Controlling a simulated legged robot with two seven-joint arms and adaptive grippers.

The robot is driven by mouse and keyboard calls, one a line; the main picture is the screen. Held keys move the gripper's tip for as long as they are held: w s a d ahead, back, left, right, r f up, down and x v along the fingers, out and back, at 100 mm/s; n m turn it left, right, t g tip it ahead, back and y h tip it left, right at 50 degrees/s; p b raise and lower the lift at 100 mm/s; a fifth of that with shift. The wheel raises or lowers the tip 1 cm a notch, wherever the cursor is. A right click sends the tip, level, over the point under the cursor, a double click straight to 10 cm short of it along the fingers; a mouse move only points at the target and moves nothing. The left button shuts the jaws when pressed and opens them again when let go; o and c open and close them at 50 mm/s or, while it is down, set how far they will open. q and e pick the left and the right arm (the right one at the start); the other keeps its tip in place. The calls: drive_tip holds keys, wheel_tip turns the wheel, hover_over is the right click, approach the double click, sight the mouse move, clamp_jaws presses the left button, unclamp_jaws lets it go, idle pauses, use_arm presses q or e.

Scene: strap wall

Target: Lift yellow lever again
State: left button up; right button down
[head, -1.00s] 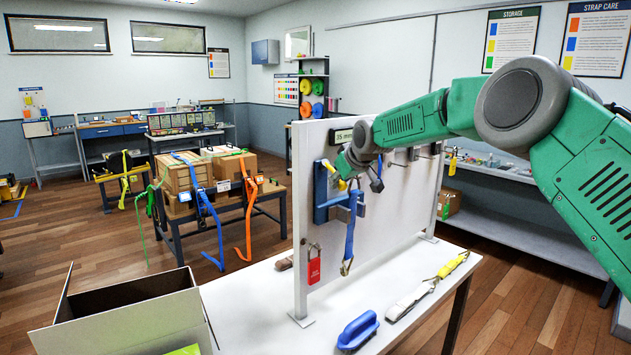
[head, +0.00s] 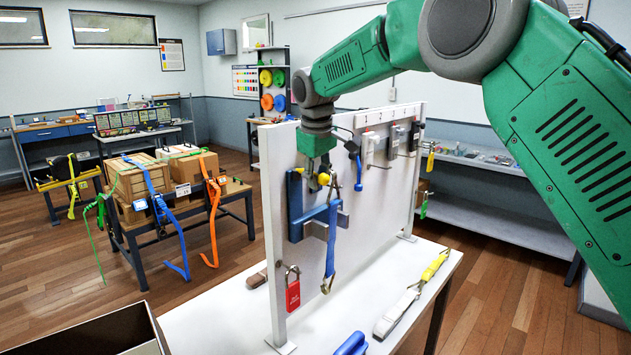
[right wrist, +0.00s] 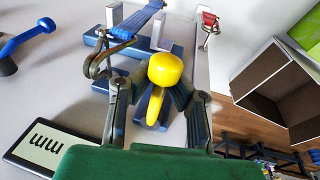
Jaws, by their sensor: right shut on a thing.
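The yellow lever (head: 324,179) is at the blue bracket (head: 296,205) on the white upright panel. In the right wrist view the lever's round yellow knob (right wrist: 165,70) and its narrow yellow stem sit between the two fingers. My right gripper (head: 316,181) comes down on it from above and is shut on the lever. A blue strap (head: 331,235) with a metal hook hangs from the bracket just beside it. In the right wrist view the strap's metal end lies close to the left finger. My left gripper is out of view.
A red padlock (head: 292,290) hangs low on the panel. Numbered hooks with hanging devices (head: 392,140) are farther along it. An open box (head: 100,330) stands at the lower left.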

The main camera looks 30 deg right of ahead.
drive_tip(key=shift+w+r, duration=0.15)
drive_tip(key=shift+r, duration=0.25)
drive_tip(key=shift+d, duration=0.1)
drive_tip(key=c, duration=1.6)
unclamp_jaws()
drive_tip(key=shift+o, duration=0.2)
drive_tip(key=shift+a, duration=0.2)
drive_tip(key=v, duration=1.1)
drive_tip(key=shift+r, duration=0.35)
drive_tip(key=shift+a, duration=0.1)
